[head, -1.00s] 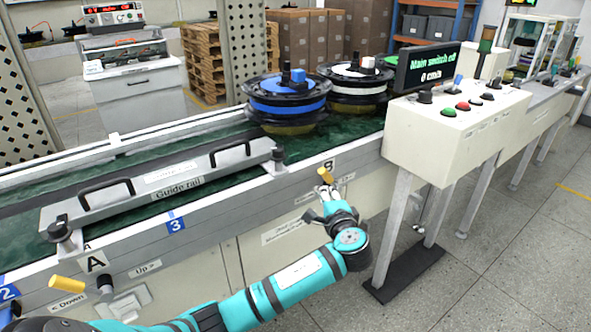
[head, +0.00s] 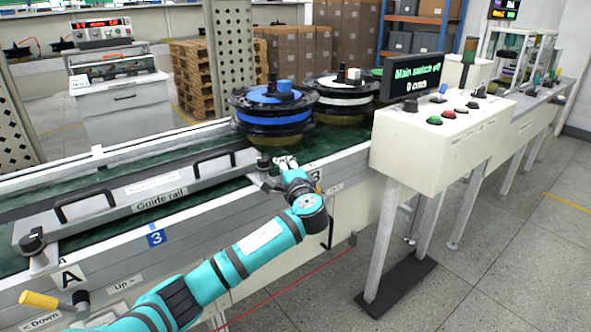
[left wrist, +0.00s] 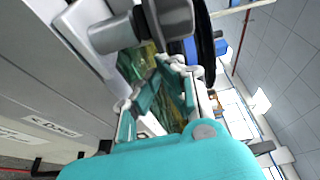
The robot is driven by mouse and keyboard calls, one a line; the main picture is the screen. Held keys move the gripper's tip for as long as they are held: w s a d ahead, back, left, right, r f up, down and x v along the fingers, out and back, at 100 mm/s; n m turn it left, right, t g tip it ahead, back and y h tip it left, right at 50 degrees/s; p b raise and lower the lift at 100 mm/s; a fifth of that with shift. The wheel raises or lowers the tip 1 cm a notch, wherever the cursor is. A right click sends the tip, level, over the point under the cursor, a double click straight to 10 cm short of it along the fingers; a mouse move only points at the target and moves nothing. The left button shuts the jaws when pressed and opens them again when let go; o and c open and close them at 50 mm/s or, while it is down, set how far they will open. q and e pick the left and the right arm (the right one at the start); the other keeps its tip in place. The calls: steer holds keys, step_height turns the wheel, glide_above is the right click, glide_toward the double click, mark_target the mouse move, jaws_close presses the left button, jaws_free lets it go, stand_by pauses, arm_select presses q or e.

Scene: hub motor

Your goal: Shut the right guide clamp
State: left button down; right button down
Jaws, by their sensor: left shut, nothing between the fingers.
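The right guide clamp (head: 263,165), a dark knob on a grey bracket, sits at the right end of the guide rail (head: 150,188) on the near conveyor edge. My left gripper (head: 285,161) is shut and empty just right of this knob; I cannot tell whether they touch. In the left wrist view the clamp shows as a grey cylinder and bracket (left wrist: 115,33) at the top left, beyond the shut fingers (left wrist: 160,92). The left guide clamp (head: 35,245) stands at the rail's other end. My right gripper is not in view.
A hub motor with a blue ring (head: 272,112) stands on the green belt just behind the clamp, with a white-ringed one (head: 342,98) beside it. The control box (head: 445,130) stands to the right. A yellow crank handle (head: 38,300) sticks out at lower left.

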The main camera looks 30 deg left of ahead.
arm_select(q)
steer(key=shift+s+a, duration=0.2)
steer(key=shift+a, duration=0.05)
steer(key=shift+a+n, duration=0.1)
steer(key=shift+n, duration=0.2)
steer(key=shift+w+a+n+g+y, duration=0.15)
steer(key=shift+n+g+y, duration=0.15)
steer(key=shift+g+y, duration=0.35)
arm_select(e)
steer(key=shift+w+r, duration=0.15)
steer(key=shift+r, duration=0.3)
